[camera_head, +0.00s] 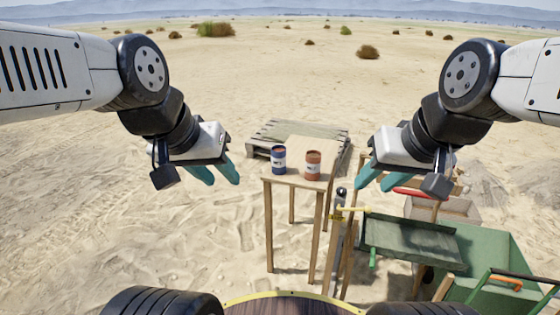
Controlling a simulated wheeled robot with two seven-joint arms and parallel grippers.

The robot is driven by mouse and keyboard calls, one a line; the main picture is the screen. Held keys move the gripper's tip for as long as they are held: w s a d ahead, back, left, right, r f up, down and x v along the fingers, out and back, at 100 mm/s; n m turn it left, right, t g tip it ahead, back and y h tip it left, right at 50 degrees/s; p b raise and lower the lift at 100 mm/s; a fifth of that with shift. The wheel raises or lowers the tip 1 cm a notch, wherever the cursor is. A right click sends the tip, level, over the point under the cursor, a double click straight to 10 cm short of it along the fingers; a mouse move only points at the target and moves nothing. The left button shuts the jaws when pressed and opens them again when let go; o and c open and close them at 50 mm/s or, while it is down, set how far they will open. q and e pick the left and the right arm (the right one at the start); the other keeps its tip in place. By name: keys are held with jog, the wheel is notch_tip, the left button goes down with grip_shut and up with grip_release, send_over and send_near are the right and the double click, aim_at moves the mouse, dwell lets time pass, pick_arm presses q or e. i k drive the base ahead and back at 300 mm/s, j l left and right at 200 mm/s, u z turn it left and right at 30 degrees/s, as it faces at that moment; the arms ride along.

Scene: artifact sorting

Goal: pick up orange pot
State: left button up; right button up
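The orange pot (313,165) is a small upright cylinder with a pale label. It stands on the small wooden table (297,182), to the right of a dark blue pot (278,160). My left gripper (219,177) is to the left of the table, with its two teal fingers apart and nothing between them. My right gripper (374,178) is to the right of the table, also with its teal fingers apart and empty. Neither gripper touches the orange pot.
A wooden pallet (262,138) lies on the sand behind the table. To the right stand a dark green tray (412,240), a green bin (500,255) and a pale box (457,209). A post with a yellow handle (350,209) rises close by the table. Sand at left is clear.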

aim_at(313, 166)
jog(key=z, duration=1)
jog(key=u, duration=0.85)
jog(key=i+l+u, duration=0.35)
jog(key=l, duration=0.2)
jog(key=i+l+u, duration=0.15)
jog(key=l, duration=0.15)
jog(key=i+l+u, duration=0.2)
jog(key=l, duration=0.15)
jog(key=l+u, duration=0.15)
jog(key=l, duration=0.15)
jog(key=i+l, duration=0.2)
jog(key=l, duration=0.15)
